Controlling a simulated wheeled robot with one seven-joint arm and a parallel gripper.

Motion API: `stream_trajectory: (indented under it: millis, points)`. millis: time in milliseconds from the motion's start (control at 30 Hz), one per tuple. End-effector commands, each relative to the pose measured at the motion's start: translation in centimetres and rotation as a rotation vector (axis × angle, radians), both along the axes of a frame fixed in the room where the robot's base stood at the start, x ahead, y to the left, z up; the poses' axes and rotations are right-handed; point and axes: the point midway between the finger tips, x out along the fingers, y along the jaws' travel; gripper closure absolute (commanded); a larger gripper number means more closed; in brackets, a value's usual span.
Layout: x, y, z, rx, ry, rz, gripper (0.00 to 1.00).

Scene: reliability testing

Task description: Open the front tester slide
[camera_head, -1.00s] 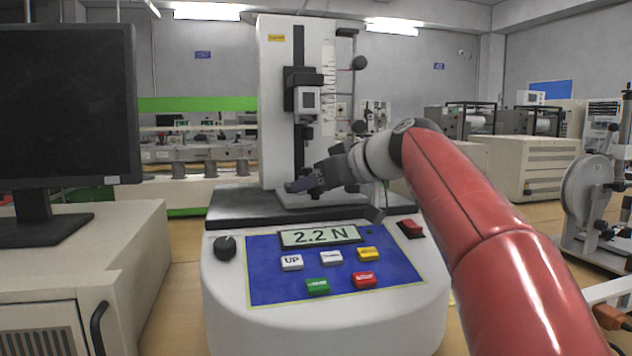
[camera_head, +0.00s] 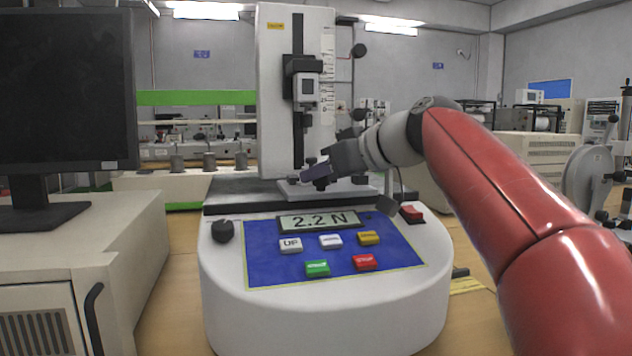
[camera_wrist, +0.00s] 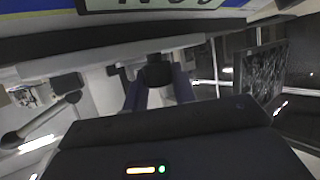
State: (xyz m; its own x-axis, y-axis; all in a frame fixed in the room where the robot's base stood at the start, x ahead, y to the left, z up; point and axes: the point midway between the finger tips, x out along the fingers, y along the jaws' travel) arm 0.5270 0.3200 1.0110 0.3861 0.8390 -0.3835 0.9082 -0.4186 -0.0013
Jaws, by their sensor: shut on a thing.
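The tester (camera_head: 270,80) is a tall white column on a rounded white base with a blue control panel. A black carriage (camera_head: 302,65) with a grey block sits on its vertical track. A light plate (camera_head: 345,190) lies on the dark deck at the column's foot. My gripper (camera_head: 312,176) is low in front of the column, just above this plate. In the wrist view my gripper (camera_wrist: 158,82) has its two fingers on either side of a dark knob (camera_wrist: 157,70). My fingers partly hide the knob, and I cannot tell what it is fixed to.
The panel's display (camera_head: 320,221) reads 2.2 N, with several coloured buttons below it. A black knob (camera_head: 223,231) and a red switch (camera_head: 412,213) flank it. A monitor (camera_head: 65,100) stands on a cabinet at left. A reel machine (camera_head: 592,165) stands at right.

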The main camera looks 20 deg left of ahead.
Motion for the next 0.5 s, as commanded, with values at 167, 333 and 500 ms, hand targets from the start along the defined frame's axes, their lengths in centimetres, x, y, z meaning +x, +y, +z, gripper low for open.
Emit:
stream_trajectory:
  millis: [167, 333, 500]
  points:
    - [-2.6, -1.7, -0.3, 0.001, -0.003, -0.001, 1.0]
    - [-3.1, -1.9, -0.1, -0.001, -0.001, -0.001, 1.0]
    - [-3.1, -1.9, -0.1, -0.001, -0.001, -0.001, 1.0]
